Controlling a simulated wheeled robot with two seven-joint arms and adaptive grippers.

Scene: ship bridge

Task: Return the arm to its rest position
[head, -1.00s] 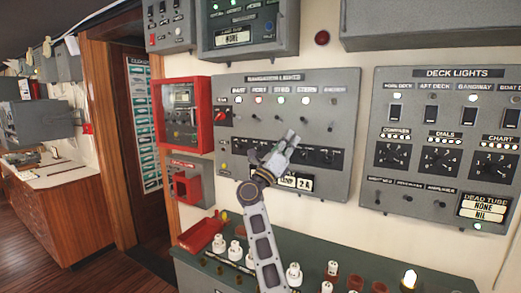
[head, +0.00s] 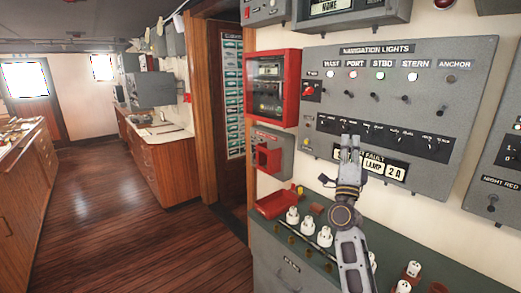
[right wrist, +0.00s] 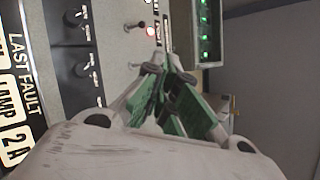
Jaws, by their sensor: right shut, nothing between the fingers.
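My right gripper (head: 349,148) is shut and empty, pointing up in front of the lower part of the navigation lights panel (head: 330,105). Its fingers also show together in the right wrist view (right wrist: 165,72), beside the panel's dials and a lit indicator. I cannot tell whether it touches the panel. My right arm rises from the bottom of the head view. The LAST FAULT label reading LAMP 2 A (head: 374,168) is partly hidden behind the gripper. My left gripper is not in view.
A red-framed box (head: 291,88) and a smaller red holder (head: 268,157) are on the wall to the left. Below, a green-topped cabinet (head: 268,232) carries a red tray (head: 275,204) and several white lamps or plugs (head: 325,236). Open wooden floor (head: 120,225) lies to the left.

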